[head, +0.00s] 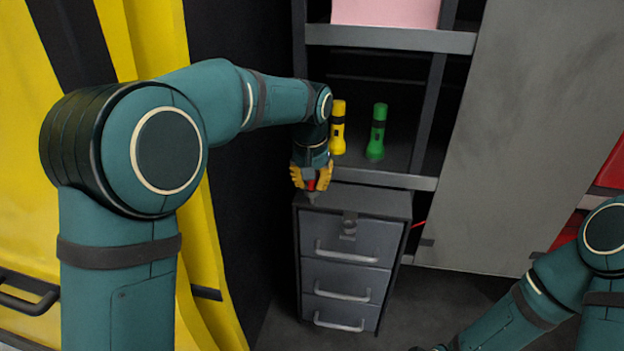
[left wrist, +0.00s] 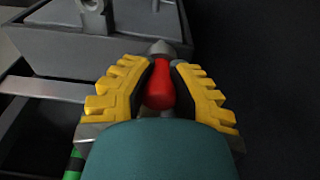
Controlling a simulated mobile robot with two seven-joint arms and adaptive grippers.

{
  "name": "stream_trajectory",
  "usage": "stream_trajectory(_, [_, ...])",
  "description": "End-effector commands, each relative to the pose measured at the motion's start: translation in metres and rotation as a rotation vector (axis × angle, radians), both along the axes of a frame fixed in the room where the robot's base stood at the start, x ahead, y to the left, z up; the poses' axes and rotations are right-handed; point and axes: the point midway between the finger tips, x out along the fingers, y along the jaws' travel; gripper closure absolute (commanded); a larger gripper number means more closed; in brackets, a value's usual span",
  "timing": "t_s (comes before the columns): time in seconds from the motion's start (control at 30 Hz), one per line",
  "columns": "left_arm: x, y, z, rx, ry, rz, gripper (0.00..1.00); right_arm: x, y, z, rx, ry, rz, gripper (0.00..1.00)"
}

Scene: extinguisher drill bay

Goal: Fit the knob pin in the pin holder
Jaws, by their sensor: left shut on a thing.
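My left gripper (head: 311,180) is shut on the knob pin, whose red knob (left wrist: 160,88) shows between the yellow fingers in the left wrist view. A grey pointed tip (left wrist: 161,47) sticks out past the fingertips. In the head view the pin points down, over the left part of the drawer cabinet's top. A small grey bracket, which looks like the pin holder (head: 349,224), sits at the cabinet's top front edge, to the right of the pin and apart from it. A bracket with a round hole (left wrist: 91,6) shows at the top of the left wrist view. My right gripper is out of view.
The grey drawer cabinet (head: 346,270) stands below a shelf with a yellow flashlight (head: 338,128) and a green flashlight (head: 376,132). A pink box (head: 386,12) is on the shelf above. A yellow panel is at left, a grey panel (head: 545,120) at right.

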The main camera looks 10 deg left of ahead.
Motion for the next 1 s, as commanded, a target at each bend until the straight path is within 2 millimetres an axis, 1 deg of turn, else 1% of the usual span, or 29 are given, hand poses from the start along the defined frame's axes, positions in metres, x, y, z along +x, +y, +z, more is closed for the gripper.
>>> stream_trajectory(0.23, [0.000,0.000,-0.001,0.000,0.000,0.000,1.00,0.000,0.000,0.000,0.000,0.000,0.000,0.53])
stream_trajectory(0.27, [0.000,0.000,-0.001,0.000,0.000,0.000,0.72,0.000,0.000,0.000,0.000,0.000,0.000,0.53])
stream_trajectory(0.3, [0.000,0.000,-0.001,0.000,0.000,0.000,0.58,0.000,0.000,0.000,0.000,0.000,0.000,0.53])
stream_trajectory(0.33, [0.000,0.000,-0.001,0.000,0.000,0.000,0.53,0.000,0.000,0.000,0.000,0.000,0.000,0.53])
stream_trajectory(0.6, [0.000,0.000,0.000,0.000,0.000,0.000,0.53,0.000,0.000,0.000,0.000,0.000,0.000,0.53])
stream_trajectory(0.73, [-0.001,0.000,0.006,-0.001,-0.001,0.000,0.53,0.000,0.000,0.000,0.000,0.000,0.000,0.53])
stream_trajectory(0.87, [-0.004,-0.001,0.024,-0.002,-0.003,-0.001,0.53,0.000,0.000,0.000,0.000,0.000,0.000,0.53])
stream_trajectory(1.0, [-0.008,-0.001,0.053,-0.003,-0.005,0.000,0.53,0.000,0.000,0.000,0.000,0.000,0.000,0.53])
